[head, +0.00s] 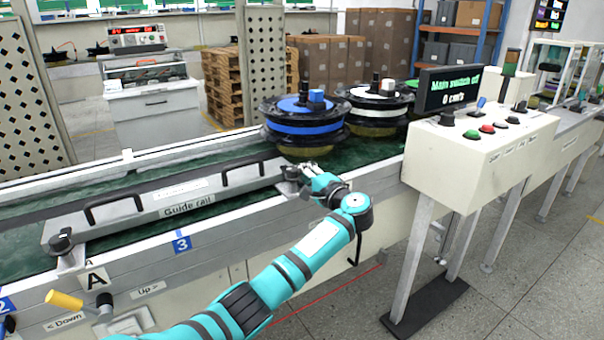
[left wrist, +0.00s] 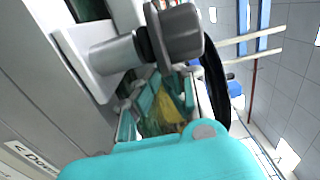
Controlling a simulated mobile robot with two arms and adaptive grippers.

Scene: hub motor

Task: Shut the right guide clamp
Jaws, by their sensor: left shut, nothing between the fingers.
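The right guide clamp (head: 288,186) is a small dark and silver piece at the right end of the grey guide rail (head: 189,207). In the head view my left gripper (head: 306,174) is at the clamp's right side, its fingers shut and empty. The fingertips partly overlap the clamp, so I cannot tell whether they touch or whether the clamp is open or shut. My right gripper is not in view.
A matching left clamp (head: 62,241) holds a dark knob at the rail's other end. A hub motor with a blue band (head: 303,129) stands on the green belt just behind my gripper. The control box (head: 478,145) stands to the right. A yellow-handled crank (head: 66,300) is front left.

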